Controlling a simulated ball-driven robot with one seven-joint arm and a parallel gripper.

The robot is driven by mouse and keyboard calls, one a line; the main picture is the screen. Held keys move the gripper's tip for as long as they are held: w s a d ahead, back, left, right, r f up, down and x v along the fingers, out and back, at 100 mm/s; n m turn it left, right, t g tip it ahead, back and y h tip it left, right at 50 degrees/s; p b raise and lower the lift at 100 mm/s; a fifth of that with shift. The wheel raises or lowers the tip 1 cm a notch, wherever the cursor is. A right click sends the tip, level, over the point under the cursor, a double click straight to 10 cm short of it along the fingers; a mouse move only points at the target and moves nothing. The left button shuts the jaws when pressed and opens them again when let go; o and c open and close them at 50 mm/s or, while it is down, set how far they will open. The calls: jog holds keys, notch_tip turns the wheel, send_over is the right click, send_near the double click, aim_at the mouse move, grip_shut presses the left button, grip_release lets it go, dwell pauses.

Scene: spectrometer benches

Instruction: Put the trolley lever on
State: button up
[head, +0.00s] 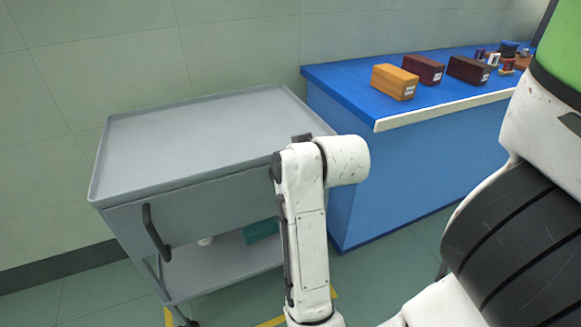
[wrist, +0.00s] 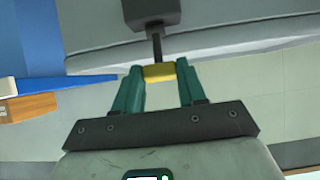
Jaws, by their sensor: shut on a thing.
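The grey trolley (head: 200,135) stands at the left in the head view, with a flat rimmed top and a lower shelf. In the wrist view, the lever has a yellow grip (wrist: 160,73) on a thin dark stem (wrist: 156,45). The stem runs to a dark block (wrist: 150,12) at the trolley's edge. My gripper (wrist: 159,75) has its green fingers closed on either side of the yellow grip. In the head view my arm hides the gripper and most of the lever.
A blue bench (head: 345,95) stands right of the trolley, carrying an orange box (head: 394,82), two darker boxes and several small items. A dark handle (head: 153,232) is on the trolley's near side. The trolley top is empty. Green floor is clear in front of the bench.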

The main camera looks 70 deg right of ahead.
jog(key=shift+s+a+f+h+b, duration=0.1)
jog(key=shift+s+f+h+b, duration=0.15)
jog(key=shift+b, duration=0.55)
jog(key=o, duration=1.1)
jog(key=shift+c, duration=0.2)
jog(key=shift+w+r, duration=0.1)
jog(key=shift+t, duration=0.3)
